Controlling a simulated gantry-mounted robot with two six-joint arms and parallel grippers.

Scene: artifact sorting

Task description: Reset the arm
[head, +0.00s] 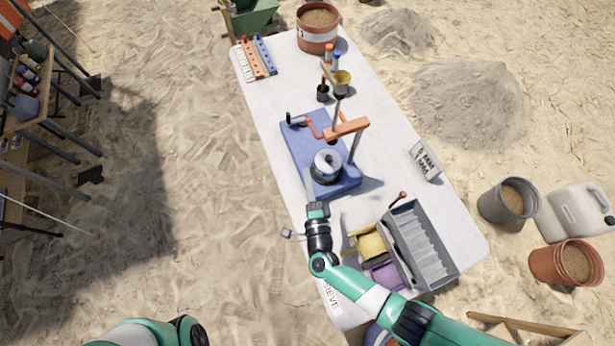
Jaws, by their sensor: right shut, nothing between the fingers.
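My right arm reaches in from the bottom right over the white table (385,120). My right gripper (309,184) is shut and empty, close to the near left edge of the blue board (307,150). It is beside the round metal pot (327,165) on that board; I cannot tell whether it touches the board. Of my left arm only a green and dark link shows at the bottom left edge; its gripper is out of view.
A grey ribbed tray (428,247), a yellow block (371,243) and a purple one (386,278) lie right of my right wrist. A small sign (425,161) stands at the table's right side. An orange-topped stand (347,127) rises from the board. A sand-filled bucket (318,40) stands at the far end.

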